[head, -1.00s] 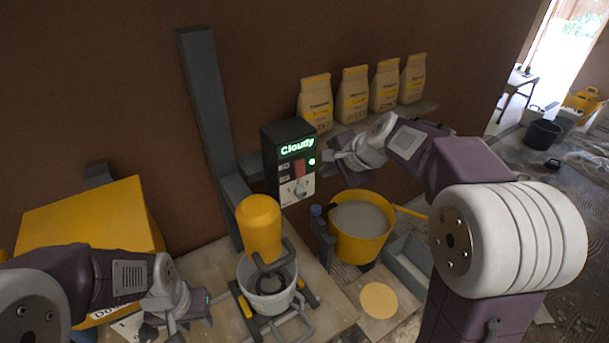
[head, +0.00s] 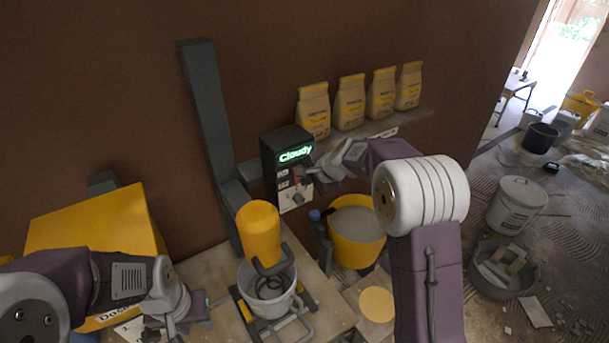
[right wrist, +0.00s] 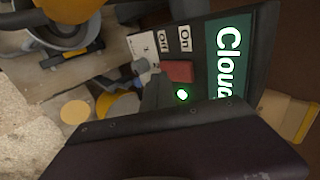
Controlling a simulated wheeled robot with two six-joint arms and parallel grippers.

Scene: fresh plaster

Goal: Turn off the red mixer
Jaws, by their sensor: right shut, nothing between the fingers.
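A dark control box (head: 287,150) on the wall bracket has a lit "Cloudy" display, a red rocker switch (right wrist: 178,71) beside "On" and "Off" labels, a lit green lamp (right wrist: 182,95) and a grey knob (right wrist: 146,75). My right gripper (head: 309,174) is shut and empty at the box's front, close to the red switch; I cannot tell whether it touches. In the right wrist view its dark finger covers part of the panel. The mixer (head: 259,232) has a yellow motor over a white bucket (head: 267,300); no red mixer shows. My left gripper (head: 190,309) is low, left of the bucket.
A yellow bucket (head: 357,245) of grey mix stands right of the mixer, below my right arm. Several paper bags (head: 349,103) stand on the shelf behind. A large yellow box (head: 98,228) is at the left. Tubs and rubble lie on the floor at the right.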

